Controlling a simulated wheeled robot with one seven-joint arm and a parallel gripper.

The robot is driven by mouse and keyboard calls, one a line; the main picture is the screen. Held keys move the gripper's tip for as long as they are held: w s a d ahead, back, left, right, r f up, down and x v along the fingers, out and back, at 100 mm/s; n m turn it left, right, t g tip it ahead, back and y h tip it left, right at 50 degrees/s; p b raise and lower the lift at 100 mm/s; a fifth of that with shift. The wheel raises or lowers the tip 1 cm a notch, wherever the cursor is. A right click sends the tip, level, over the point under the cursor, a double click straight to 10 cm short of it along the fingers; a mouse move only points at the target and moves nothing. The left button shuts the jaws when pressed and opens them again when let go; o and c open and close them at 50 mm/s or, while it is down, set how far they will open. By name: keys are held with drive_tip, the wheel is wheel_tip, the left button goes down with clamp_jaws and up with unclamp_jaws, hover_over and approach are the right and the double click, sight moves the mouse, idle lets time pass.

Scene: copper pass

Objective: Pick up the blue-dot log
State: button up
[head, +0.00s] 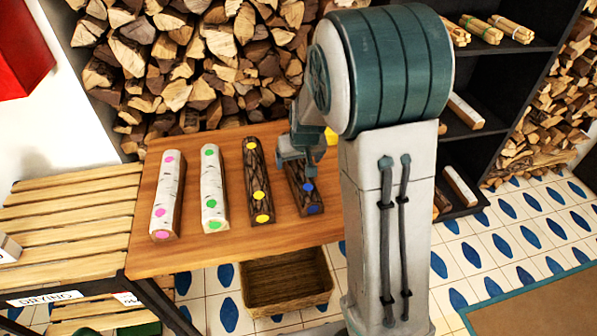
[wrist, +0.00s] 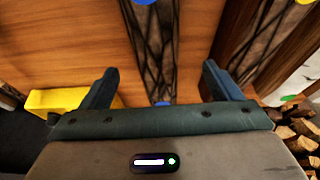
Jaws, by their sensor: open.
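The blue-dot log (head: 305,196) is dark and rough-barked with blue dots. It lies at the right end of the row on the wooden table (head: 240,240). My gripper (head: 292,160) is open above its far part, and my arm partly hides that end. In the wrist view the blue-dot log (wrist: 155,50) runs between the two open fingers of my gripper (wrist: 157,85). Both fingers are apart from the log's sides as seen there. Whether the fingertips reach down beside it I cannot tell.
A yellow-dot log (head: 257,180) lies just left, then a green-dot birch log (head: 213,188) and a pink-dot birch log (head: 168,195). A yellow block (head: 331,136) sits near the table's far right; it also shows in the wrist view (wrist: 57,101). Stacked firewood (head: 190,60) stands behind.

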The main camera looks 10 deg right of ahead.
sight(299, 164)
drive_tip(key=shift+d+x, duration=0.15)
drive_tip(key=shift+x, duration=1.4)
drive_tip(key=shift+d+x, duration=0.15)
drive_tip(key=shift+x, duration=1.45)
drive_tip(key=c, duration=1.6)
